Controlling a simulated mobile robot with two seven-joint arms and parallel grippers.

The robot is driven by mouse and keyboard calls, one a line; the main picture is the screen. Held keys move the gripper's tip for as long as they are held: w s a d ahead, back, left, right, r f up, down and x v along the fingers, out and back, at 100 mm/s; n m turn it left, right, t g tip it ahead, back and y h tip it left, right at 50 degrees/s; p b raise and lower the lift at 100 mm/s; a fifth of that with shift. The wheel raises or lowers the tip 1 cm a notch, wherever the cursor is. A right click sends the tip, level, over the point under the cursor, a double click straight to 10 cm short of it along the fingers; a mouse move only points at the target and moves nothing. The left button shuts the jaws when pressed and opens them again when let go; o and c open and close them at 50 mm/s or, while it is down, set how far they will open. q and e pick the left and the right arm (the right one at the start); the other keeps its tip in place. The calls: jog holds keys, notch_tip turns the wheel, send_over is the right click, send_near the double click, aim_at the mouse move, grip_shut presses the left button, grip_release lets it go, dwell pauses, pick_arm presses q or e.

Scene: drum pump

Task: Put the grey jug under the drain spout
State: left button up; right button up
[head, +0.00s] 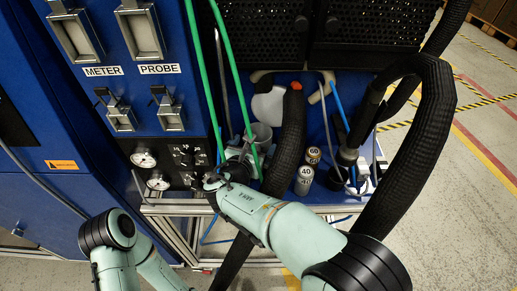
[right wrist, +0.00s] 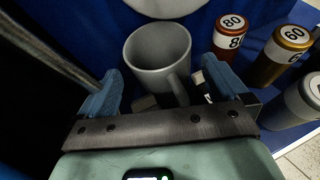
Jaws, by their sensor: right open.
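The grey jug (head: 262,133) stands upright on the blue shelf, partly hidden by green hoses in the head view. In the right wrist view the jug (right wrist: 150,52) is open at the top, and its handle faces my gripper. My right gripper (right wrist: 163,75) is open, with its blue fingers on either side of the handle area; contact cannot be told. In the head view the right gripper (head: 240,160) is close in front of the jug, partly hidden by hoses. My left arm shows at lower left, but its gripper is out of view. I cannot make out the drain spout clearly.
A white container (head: 268,106) is behind the jug. A thick black hose (head: 292,135) hangs just right of it. Numbered cans (head: 304,180) stand further right; the wrist view shows a red-brown can (right wrist: 231,38). A blue cabinet (head: 165,90) with gauges is at left.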

jog(key=x, duration=0.4)
jog(key=shift+r, duration=0.25)
jog(key=c, duration=1)
jog(key=shift+r, duration=0.1)
